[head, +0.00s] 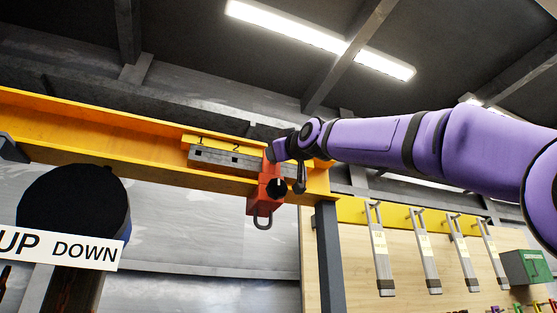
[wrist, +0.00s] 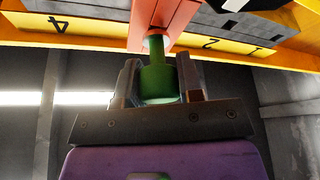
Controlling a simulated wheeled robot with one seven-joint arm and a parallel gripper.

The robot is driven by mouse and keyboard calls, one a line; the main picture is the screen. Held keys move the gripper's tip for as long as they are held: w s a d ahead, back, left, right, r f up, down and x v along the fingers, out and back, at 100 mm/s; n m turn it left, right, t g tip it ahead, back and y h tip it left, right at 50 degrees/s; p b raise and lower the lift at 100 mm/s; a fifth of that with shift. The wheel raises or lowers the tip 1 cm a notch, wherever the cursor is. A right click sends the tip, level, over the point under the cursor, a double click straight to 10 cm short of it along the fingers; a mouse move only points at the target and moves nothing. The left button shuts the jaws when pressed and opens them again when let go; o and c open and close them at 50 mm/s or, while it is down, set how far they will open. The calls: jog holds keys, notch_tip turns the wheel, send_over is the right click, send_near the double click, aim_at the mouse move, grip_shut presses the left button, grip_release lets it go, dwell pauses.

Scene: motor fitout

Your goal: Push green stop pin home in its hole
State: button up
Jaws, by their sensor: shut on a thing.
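The green stop pin (wrist: 158,84) stands between the two fingers of my gripper (wrist: 159,78) in the wrist view, and the fingers are shut on it. Its narrower end points up at the orange-red trolley (wrist: 176,14) and meets the trolley's edge in the picture. I cannot tell how deep the pin sits, and its hole is hidden. In the head view the red trolley (head: 265,190) hangs on the yellow beam (head: 90,131), with a hook loop below it. My gripper is at the trolley's upper part there; the pin does not show in that view.
A dark post (head: 328,255) stands under the beam's right end. An UP DOWN sign (head: 60,248) is at lower left. Tools (head: 381,260) hang on a board at right, near a green box (head: 527,266).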

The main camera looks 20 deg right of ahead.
jog(key=shift+w, duration=0.2)
jog(key=o, duration=1)
jog(key=v, duration=1)
jog(key=shift+s+f, duration=0.15)
jog(key=shift+s, duration=0.2)
